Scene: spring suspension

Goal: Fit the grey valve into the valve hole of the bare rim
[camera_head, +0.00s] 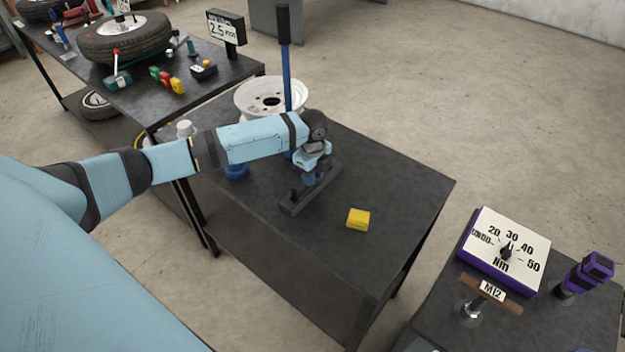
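The bare rim (270,92) is white and lies flat at the back of the middle table, with its centre hole and bolt holes facing up. My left arm reaches across the table in front of the rim. My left gripper (312,178) points down over a dark bar-shaped block (296,208), to the right of and nearer than the rim. The fingers are small and partly covered by the wrist, so I cannot tell whether they are open or hold anything. I cannot make out the grey valve. The rim's valve hole is not clear either. My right gripper is out of view.
A blue post with a black top (286,75) stands upright by the rim. A yellow block (358,219) lies on the middle table (400,190), whose right side is clear. A torque dial box (503,250) is on the right table. A tyre (125,42) lies on the back-left bench.

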